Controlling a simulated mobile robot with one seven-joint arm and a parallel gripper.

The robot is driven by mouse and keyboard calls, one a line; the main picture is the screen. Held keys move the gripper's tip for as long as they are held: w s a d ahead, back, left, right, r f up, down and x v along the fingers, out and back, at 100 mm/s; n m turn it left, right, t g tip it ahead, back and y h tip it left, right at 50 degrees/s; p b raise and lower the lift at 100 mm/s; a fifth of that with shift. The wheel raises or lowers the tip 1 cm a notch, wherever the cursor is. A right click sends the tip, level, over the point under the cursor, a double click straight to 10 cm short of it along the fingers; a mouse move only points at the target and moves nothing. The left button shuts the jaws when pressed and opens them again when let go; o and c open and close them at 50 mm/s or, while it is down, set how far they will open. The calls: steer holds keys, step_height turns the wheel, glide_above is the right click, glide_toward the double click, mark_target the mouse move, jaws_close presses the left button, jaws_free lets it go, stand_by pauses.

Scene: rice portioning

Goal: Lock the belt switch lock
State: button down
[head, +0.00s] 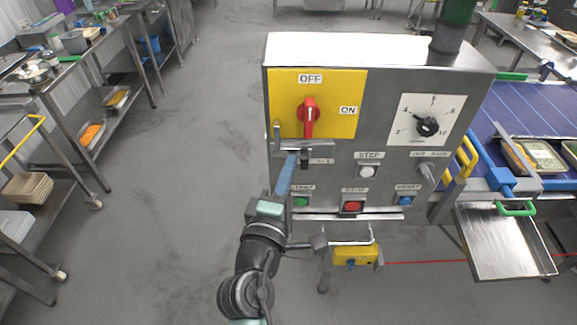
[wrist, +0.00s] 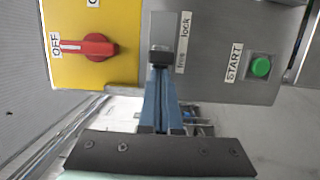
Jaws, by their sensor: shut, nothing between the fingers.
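The belt switch is a red handle (head: 309,117) on a yellow plate (head: 345,90); it points up at OFF. It also shows in the wrist view (wrist: 98,48), pointing at OFF. Just below the plate is the lock, a grey metal bar with a black knob (head: 304,158), beside a label that reads "lock" in the wrist view. The knob also shows in the wrist view (wrist: 160,57). My gripper (head: 293,157) is shut and empty, its blue fingers (wrist: 161,80) ending right at the knob. I cannot tell whether they touch it.
Below the lock sit a green START button (head: 301,202), a red button (head: 352,206) and a blue RESET button (head: 404,201). A black dial (head: 426,127) is at right. A blue conveyor belt (head: 510,115) with a tray lies right of the panel. Open floor lies left.

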steer(key=d+p, duration=0.2)
steer(key=d, duration=0.2)
steer(key=shift+d, duration=0.1)
steer(key=shift+s, duration=0.1)
stand_by(0.4)
